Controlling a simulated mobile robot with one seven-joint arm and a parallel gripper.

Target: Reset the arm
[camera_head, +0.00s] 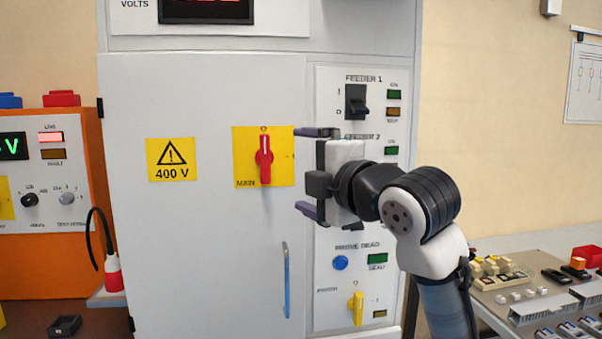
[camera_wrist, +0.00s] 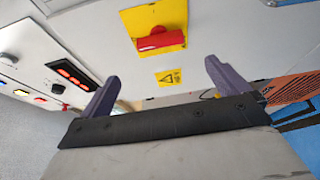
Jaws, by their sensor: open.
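My gripper (camera_head: 309,171) is open and empty in the head view. Its two purple fingers point left toward the cabinet door and the main switch. In the wrist view my gripper (camera_wrist: 160,80) shows both fingers spread wide with nothing between them. The red main switch handle (camera_head: 264,159) sits on a yellow plate, upright, to the left of the fingers. The red handle also shows in the wrist view (camera_wrist: 160,41), beyond the fingers. The gripper appears apart from the switch. My wrist hides part of the feeder 2 controls.
The grey cabinet (camera_head: 220,240) has a blue door handle (camera_head: 286,281). The feeder 1 switch (camera_head: 356,101) and yellow lower switch (camera_head: 356,308) are on its right panel. An orange unit (camera_head: 60,268) stands left. A bench (camera_head: 500,308) with parts is right.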

